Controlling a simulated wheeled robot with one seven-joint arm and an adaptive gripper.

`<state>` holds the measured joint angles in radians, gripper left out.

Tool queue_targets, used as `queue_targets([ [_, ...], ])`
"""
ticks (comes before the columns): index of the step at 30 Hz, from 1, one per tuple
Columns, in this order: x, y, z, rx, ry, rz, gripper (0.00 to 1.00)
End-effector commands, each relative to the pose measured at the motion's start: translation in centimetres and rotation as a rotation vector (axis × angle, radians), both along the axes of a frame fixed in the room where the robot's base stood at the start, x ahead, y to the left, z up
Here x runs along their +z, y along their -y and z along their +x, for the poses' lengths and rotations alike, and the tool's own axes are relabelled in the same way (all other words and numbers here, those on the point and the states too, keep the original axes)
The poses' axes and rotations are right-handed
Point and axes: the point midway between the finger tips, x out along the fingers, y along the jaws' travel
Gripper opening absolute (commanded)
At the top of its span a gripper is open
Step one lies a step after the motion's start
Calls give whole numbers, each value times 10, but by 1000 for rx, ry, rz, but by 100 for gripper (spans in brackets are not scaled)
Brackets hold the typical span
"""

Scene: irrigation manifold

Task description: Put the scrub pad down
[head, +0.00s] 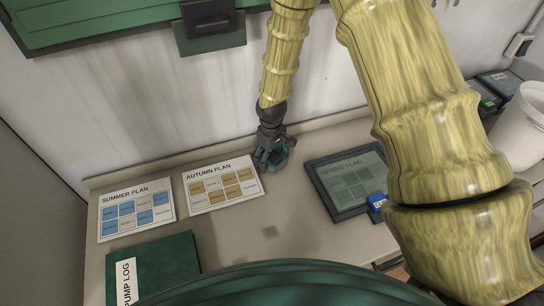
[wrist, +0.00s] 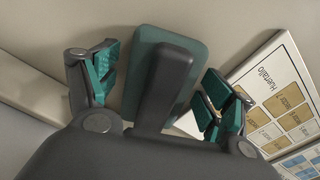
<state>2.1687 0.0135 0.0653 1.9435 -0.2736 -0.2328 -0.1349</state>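The scrub pad (wrist: 195,45) is a teal rounded block with a dark grey upright grip (wrist: 165,88). In the wrist view it stands between the two fingers of my gripper (wrist: 160,92). The fingers, with teal inner pads, are spread, and gaps show between them and the grip. In the head view my gripper (head: 270,155) is low over the back of the counter, just right of the autumn plan card. It mostly hides the scrub pad there. The pad seems to rest on the counter, though its underside is hidden.
The autumn plan card (head: 222,188) and summer plan card (head: 136,209) lie left. A dark-framed spring plan board (head: 345,213) lies right, with a blue item (head: 377,202) at its edge. A green pump log (head: 160,270) is front left. Bare counter (head: 235,235) lies between.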

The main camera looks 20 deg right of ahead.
Motion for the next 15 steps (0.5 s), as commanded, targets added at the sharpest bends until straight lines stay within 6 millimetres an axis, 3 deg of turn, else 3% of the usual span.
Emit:
queue_targets([
  [9,6,0,1,0,1,0,82],
  [15,24,0,0,-1,2,1,82],
])
